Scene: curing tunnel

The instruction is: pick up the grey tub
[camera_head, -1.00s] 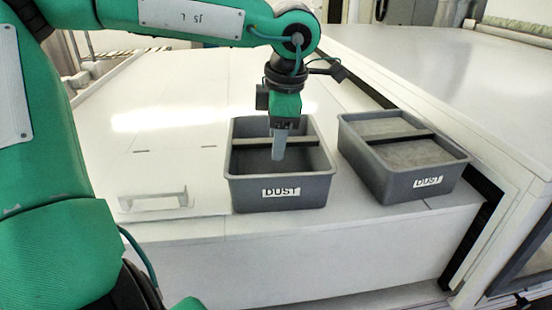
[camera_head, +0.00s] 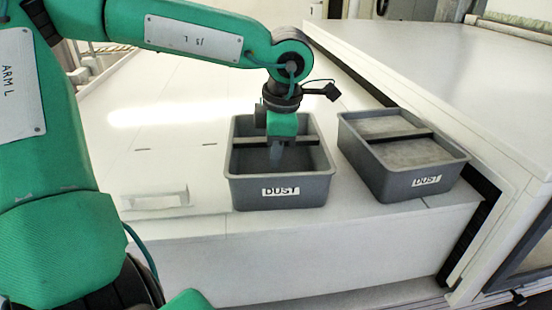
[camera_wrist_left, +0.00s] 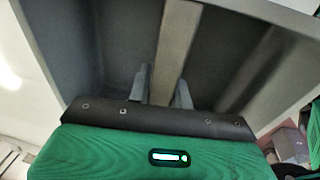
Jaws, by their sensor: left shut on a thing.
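The grey tub (camera_head: 245,195) with a DUST label stands on the white surface near its front edge and looks empty. A bar (camera_head: 305,141) crosses its top, and this bar also shows in the wrist view (camera_wrist_left: 178,35). My left gripper (camera_head: 276,155) points down into the tub, with its fingers shut on the crossbar. In the wrist view my left gripper (camera_wrist_left: 163,88) has one finger on each side of the bar. I cannot see any gap under the tub. My right gripper is not in view.
A second grey tub (camera_head: 400,188), also labelled DUST and filled with grey material, stands close on the right. A white handle (camera_head: 155,198) lies on the surface to the left. A raised white housing (camera_head: 440,75) borders the right side.

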